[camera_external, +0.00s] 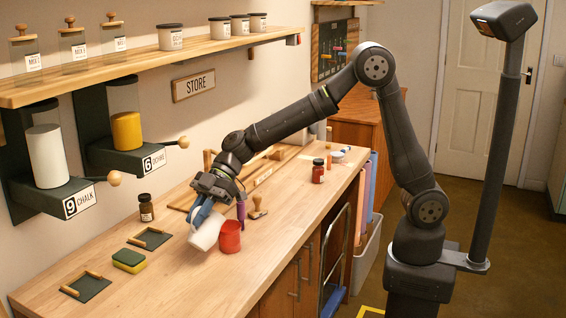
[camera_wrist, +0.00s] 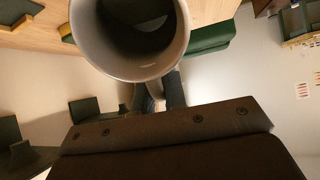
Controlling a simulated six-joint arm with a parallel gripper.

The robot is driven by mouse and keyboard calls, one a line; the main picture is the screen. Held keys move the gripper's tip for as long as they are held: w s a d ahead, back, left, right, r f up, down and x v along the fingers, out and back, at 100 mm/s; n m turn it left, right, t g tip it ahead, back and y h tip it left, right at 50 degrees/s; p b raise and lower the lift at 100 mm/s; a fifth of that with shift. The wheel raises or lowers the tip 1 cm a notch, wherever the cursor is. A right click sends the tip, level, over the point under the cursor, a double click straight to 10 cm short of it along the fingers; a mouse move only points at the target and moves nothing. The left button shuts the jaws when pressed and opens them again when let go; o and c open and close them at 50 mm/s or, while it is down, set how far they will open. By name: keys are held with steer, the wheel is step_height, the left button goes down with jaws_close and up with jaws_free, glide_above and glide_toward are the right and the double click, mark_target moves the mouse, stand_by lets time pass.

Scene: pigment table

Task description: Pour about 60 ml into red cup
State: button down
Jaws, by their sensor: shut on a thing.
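In the external view a white cup (camera_external: 204,234) is tilted, held just above the table, its lower right end close to the left of the red cup (camera_external: 230,238). My gripper (camera_external: 203,211) is shut on the white cup from above. The red cup stands upright on the table; its contents are hidden. I cannot tell whether the two cups touch, and no stream shows. In the wrist view the white cup (camera_wrist: 130,75) shows its round rim and dark inside, in front of my gripper's fingers (camera_wrist: 157,92). What the white cup holds is too dark to tell.
A stamp (camera_external: 258,208) and a red jar (camera_external: 318,171) stand to the right. The front table is clear. Chalk (camera_external: 47,155) and ochre (camera_external: 126,130) dispensers hang above.

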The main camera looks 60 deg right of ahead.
steer(key=shift+a+f+h, duration=0.5)
steer(key=shift+f+h, duration=0.35)
steer(key=shift+h, duration=0.15)
steer(key=shift+w+a, duration=0.1)
stand_by(0.9)
